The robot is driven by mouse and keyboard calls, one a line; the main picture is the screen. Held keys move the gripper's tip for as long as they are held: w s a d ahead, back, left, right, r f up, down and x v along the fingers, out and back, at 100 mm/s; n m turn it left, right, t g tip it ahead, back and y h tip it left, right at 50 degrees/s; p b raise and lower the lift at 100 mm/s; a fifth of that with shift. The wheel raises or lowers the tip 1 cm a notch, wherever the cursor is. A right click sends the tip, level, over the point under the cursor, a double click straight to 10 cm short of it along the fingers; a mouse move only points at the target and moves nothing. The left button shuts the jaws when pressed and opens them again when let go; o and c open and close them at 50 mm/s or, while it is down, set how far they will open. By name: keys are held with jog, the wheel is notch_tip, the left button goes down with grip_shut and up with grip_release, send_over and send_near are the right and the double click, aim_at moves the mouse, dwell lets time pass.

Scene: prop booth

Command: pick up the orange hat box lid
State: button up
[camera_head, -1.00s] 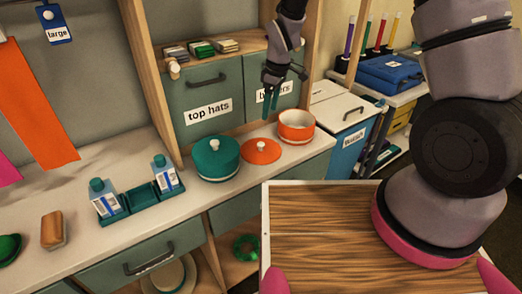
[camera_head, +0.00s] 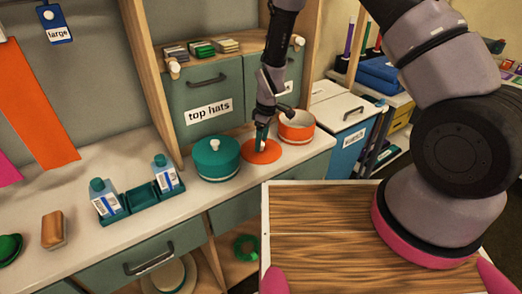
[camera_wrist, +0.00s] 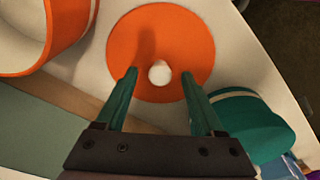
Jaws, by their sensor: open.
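The orange hat box lid (camera_head: 266,153) is a flat orange disc with a small white knob, lying on the pale counter. In the wrist view the lid (camera_wrist: 185,35) shows whole except where the fingertips overlap its near edge. My gripper (camera_head: 262,138) points down over the lid in the head view and hides its knob. In the wrist view my gripper (camera_wrist: 161,78) is open, its two green fingers on either side of the white knob (camera_wrist: 159,73). The fingers do not touch the knob in that view.
The open orange hat box (camera_head: 297,128) stands right of the lid, and the teal lidded box (camera_head: 216,160) stands close on its left. Drawers labelled "top hats" (camera_head: 209,111) rise behind. A teal tray with bottles (camera_head: 143,196) sits further left on the counter.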

jog(key=shift+f, duration=0.2)
grip_shut()
jog(key=shift+r, duration=0.1)
